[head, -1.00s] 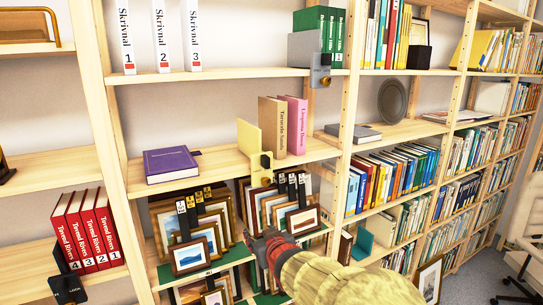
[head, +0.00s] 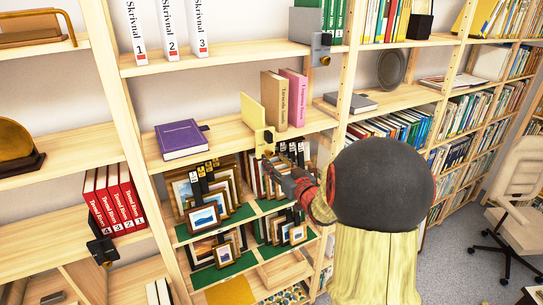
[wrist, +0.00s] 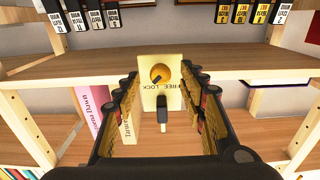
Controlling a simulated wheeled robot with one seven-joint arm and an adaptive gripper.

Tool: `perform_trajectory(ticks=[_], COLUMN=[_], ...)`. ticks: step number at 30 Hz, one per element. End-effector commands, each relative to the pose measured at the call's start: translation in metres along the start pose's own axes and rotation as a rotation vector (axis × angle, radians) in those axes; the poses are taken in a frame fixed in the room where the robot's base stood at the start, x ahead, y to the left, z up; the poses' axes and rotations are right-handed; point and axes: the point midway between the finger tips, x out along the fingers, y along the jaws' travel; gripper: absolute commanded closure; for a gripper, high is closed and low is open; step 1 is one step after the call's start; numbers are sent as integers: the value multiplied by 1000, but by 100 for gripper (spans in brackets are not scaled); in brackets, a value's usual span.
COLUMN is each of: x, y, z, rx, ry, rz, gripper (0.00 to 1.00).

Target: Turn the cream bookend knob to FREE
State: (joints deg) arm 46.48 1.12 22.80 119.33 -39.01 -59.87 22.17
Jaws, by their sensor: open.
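The cream bookend (head: 252,111) stands upright on the middle shelf, against a tan book and a pink book. Its front plate (head: 263,138) hangs over the shelf edge. In the wrist view the plate (wrist: 174,98) shows a round brass knob (wrist: 160,74) and the words FREE and LOCK, upside down. A small pale-tipped lever (wrist: 162,113) lies below the words. Which word the knob points to is unclear. My gripper (head: 272,160) is just below and in front of the plate. In the wrist view its open fingers (wrist: 160,82) frame the knob left and right, with nothing held.
A purple book (head: 181,139) lies on the same shelf to the left. Framed prints (head: 205,217) stand in rows on the shelf below, close under my gripper. A grey bookend (head: 318,50) with its own dark knob is on the shelf above. The shelf front is open.

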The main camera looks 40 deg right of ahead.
Motion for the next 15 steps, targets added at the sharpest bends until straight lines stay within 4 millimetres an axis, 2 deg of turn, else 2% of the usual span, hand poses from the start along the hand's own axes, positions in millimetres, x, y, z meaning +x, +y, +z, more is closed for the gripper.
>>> perform_trajectory(ticks=[6,15], x=[24,28], y=[0,0], z=[-1,-1], rx=[-1,-1], ry=[0,0], rz=[0,1], gripper=[58,58])
